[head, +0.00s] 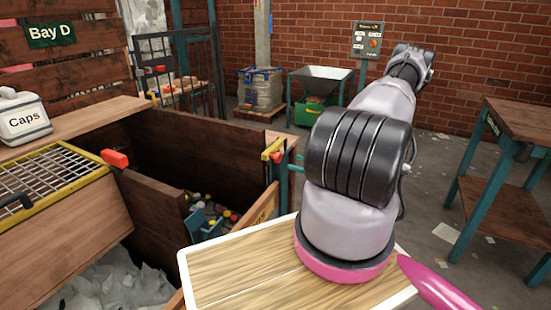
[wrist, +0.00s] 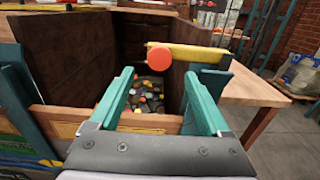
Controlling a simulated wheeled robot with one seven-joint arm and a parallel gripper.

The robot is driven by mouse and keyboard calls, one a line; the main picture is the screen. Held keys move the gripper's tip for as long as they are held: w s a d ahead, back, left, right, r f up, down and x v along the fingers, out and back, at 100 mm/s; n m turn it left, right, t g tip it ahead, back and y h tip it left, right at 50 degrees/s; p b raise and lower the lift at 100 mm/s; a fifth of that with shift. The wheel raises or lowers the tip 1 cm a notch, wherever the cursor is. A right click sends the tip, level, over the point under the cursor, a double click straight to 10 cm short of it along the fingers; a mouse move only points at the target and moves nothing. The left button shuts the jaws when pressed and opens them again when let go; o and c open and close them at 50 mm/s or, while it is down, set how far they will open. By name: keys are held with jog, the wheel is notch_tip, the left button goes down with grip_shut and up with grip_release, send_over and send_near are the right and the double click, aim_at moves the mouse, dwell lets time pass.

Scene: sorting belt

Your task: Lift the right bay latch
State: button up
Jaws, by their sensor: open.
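The right bay latch is a yellow bar with a red round knob (wrist: 160,57), on the right side of the bay opening. In the wrist view it lies level, beyond my fingertips. It also shows in the head view as a yellow bar (head: 272,148) on the bay's right post. My gripper (wrist: 158,76) is open, with two teal fingers spread apart and nothing between them. The knob appears just above and between the fingertips; I cannot tell the exact gap. In the head view my arm hides most of the gripper.
The wooden bay (head: 190,150) holds many small coloured caps. Another red handle (head: 115,158) is at its left, beside a yellow-framed mesh (head: 45,172). A wooden table (head: 520,120) stands right. A hopper (head: 320,80) is behind; the floor between is mostly clear.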

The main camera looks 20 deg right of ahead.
aim_at(280, 158)
jog(key=x, duration=0.8)
jog(key=shift+w+a, duration=0.25)
jog(key=shift+w, duration=0.1)
grip_shut()
